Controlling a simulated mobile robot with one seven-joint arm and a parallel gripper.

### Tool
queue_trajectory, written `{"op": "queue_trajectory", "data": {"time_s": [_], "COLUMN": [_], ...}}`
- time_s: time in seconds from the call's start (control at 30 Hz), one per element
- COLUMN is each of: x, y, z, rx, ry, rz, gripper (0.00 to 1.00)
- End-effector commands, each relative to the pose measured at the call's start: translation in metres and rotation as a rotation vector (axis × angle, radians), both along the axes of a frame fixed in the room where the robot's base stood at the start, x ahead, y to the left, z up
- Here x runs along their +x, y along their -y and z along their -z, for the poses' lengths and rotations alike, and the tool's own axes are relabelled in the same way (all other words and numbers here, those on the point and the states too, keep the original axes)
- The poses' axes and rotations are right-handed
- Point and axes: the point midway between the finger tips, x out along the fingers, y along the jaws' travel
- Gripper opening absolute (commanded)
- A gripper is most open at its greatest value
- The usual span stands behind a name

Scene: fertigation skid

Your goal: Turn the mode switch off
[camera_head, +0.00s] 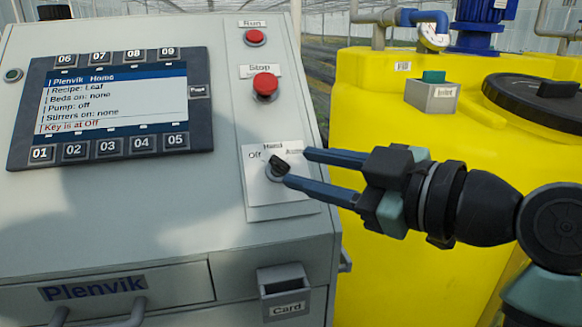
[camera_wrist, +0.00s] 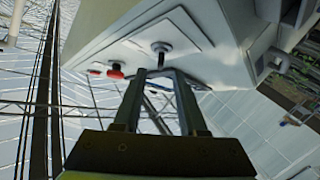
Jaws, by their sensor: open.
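The mode switch (camera_head: 277,167) is a black knob on a pale plate at the lower right of the grey control panel. Its plate reads Off, Hand and Auto, and the knob appears turned toward Off. The panel's screen (camera_head: 113,97) reads "Key is at Off" in red. My gripper (camera_head: 296,168) comes in from the right, its two blue fingers apart and empty, with the tips close to the knob. In the wrist view the knob (camera_wrist: 160,49) shows just beyond the fingertips. I cannot tell whether a finger touches it.
Above the switch are the red Stop button (camera_head: 265,85) and the red Run button (camera_head: 255,37). A card holder (camera_head: 286,292) sticks out below. A yellow tank (camera_head: 385,285) stands close on the right, with a small box with a green button (camera_head: 433,77) on top.

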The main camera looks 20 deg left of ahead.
Motion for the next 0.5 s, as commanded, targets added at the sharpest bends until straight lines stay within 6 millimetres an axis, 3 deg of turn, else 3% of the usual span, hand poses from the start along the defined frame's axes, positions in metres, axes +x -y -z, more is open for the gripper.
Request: {"op": "queue_trajectory", "data": {"time_s": [0.2, 0.5], "x": [-0.019, -0.033], "y": [0.046, 0.075], "z": [-0.007, -0.012], "rx": [0.000, -0.002], "ry": [0.002, -0.001], "rz": [0.003, -0.001], "gripper": [0.41, 0.41]}}
